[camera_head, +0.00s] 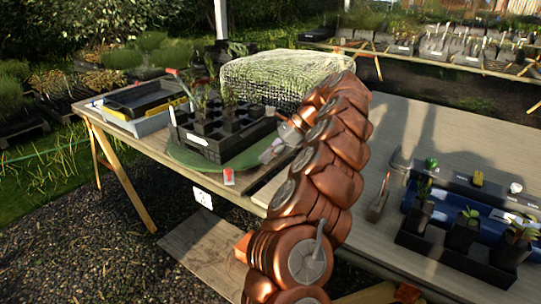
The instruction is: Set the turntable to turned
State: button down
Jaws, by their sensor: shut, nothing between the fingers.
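The turntable (188,160) is a round green disc on the wooden table, left of my arm. A black crate (205,146) with several dark pots and small plants stands on it. A red and white tag (229,177) shows at the disc's front edge. My arm reaches up from the bottom centre. My gripper (267,155) is shut and empty at the right side of the disc, close to the crate's right end. Whether it touches the disc or crate I cannot tell. The disc's right edge is partly hidden by my gripper.
Stacked trays (146,104) stand left of the turntable. A netted block of plants (285,80) stands behind it. On the right of the table are a trowel (379,204), a black tray of potted plants (452,262) and a blue tray (484,222).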

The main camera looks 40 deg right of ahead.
aim_at(233, 180)
jog(key=x, duration=0.5)
jog(key=a+r+b+x, duration=0.1)
jog(key=x, duration=0.2)
jog(key=shift+w+a+f, duration=0.1)
jog(key=shift+w, duration=0.3)
jog(key=shift+w+a+f, duration=0.1)
jog(key=shift+w+a, duration=0.35)
jog(key=shift+a, duration=0.35)
jog(key=shift+w+a, duration=0.1)
jog(key=shift+a, duration=0.05)
